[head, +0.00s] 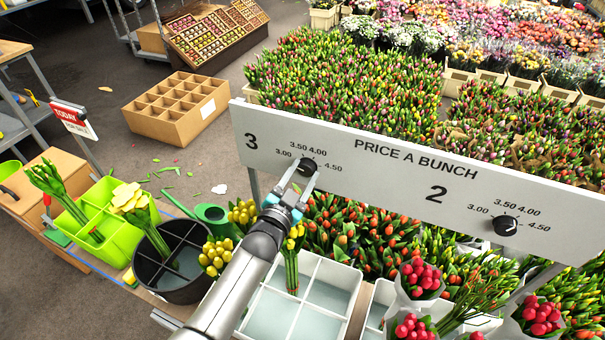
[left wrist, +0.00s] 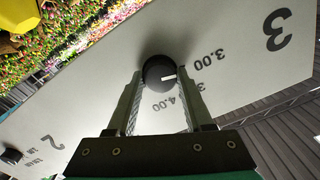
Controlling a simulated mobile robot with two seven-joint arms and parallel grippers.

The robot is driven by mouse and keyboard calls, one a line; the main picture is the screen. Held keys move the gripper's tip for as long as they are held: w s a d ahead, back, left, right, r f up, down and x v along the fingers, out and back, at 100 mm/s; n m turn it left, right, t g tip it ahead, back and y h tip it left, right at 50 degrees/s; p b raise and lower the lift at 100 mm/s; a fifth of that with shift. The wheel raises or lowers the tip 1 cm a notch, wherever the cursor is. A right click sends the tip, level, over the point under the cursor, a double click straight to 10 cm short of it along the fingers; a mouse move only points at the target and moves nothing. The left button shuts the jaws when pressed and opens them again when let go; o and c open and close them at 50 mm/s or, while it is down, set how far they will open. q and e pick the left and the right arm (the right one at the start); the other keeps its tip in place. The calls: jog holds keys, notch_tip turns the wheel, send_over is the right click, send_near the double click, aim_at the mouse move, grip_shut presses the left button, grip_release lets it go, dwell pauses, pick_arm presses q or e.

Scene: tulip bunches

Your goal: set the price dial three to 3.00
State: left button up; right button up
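Price dial three is a round black knob (head: 307,167) on the white price board, right of the big "3". In the left wrist view the dial (left wrist: 158,72) shows a white mark turned toward the printed 3.00. My left gripper (head: 306,172) is at this dial. In the left wrist view its two fingers (left wrist: 160,76) stand on either side of the knob and appear closed against it. The right finger partly covers the 3.50 label. My right gripper is not in view.
The white price board (head: 365,178) also carries the dial of price two (head: 506,226). Below are a white divided crate (head: 308,263), a black bucket (head: 168,285) and a green watering can (head: 212,214). Tulips fill the space behind and below the board.

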pick_arm(q)
jog(key=o, duration=0.5)
jog(key=p+v, duration=0.2)
jog(key=v, duration=1.3)
jog(key=shift+s, duration=0.1)
